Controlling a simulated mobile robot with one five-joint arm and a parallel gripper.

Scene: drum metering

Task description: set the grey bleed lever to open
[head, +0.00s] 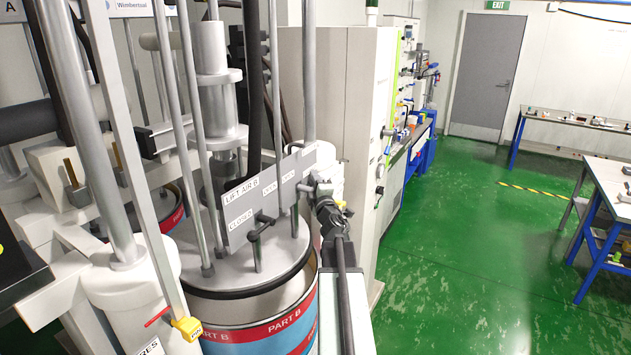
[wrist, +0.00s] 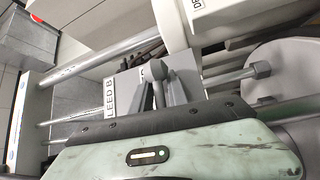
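The grey bleed lever (wrist: 158,72) shows in the wrist view as a grey bar with a rounded end. It stands in front of a grey plate with a white label reading "LEED B" (wrist: 110,97), partly cut off. My gripper (wrist: 160,98) reaches up to the lever, its fingertips dark and close around the lever's lower part. I cannot tell whether they touch or grip it. In the head view my gripper (head: 322,190) is at the right end of the grey label panel (head: 290,172), and the bleed lever is not clearly visible there.
The panel stands above a drum (head: 255,340) marked PART B. Upright metal rods (head: 195,130) rise around it. Open green floor (head: 470,260) lies to the right.

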